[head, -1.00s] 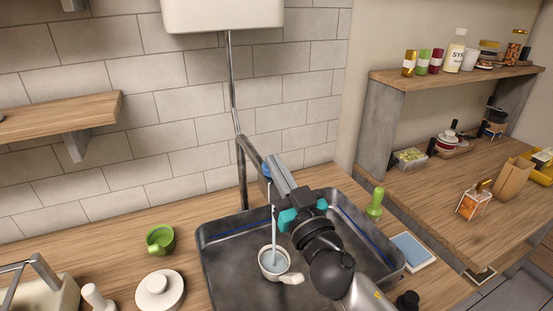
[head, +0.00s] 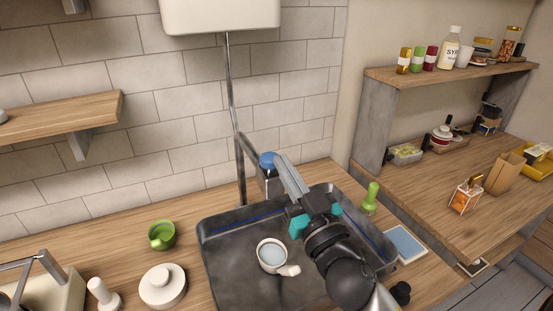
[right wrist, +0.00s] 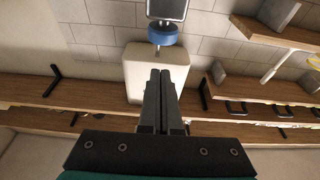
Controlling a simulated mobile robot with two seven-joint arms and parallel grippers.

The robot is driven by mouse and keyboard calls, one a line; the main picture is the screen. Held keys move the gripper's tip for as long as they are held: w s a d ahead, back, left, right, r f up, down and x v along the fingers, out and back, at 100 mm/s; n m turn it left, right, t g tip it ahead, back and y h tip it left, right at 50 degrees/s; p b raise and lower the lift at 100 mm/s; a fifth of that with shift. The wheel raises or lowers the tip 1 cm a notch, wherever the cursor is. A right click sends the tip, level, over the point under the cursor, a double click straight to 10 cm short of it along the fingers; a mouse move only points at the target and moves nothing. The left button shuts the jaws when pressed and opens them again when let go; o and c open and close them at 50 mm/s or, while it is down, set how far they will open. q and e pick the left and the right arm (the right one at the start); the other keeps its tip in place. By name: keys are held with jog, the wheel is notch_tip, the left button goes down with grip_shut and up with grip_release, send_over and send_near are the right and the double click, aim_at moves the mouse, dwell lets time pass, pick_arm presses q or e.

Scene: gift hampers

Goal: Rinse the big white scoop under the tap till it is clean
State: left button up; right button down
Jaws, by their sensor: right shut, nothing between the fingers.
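The big white scoop (head: 270,259) sits in the dark sink basin (head: 225,275), its handle pointing to the lower right. Its inside looks pale blue-grey, like water; I cannot tell whether any dirt is left on it. The tap (head: 268,178) has a blue top and stands over the back of the basin. No water stream shows from it. My right gripper (head: 284,164) is shut and empty, its fingertips just right of the blue top. In the right wrist view the shut fingers (right wrist: 160,75) point towards a blue round part (right wrist: 164,36). My left gripper is out of view.
A green cup (head: 161,236) and a white lidded piece (head: 162,287) stand on the counter left of the basin. A green-handled tool (head: 370,198) and a blue-white pad (head: 405,244) lie to the right. A white tank (head: 220,14) hangs above.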

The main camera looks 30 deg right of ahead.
jog(key=shift+b+v, duration=0.6)
jog(key=shift+v, duration=1.6)
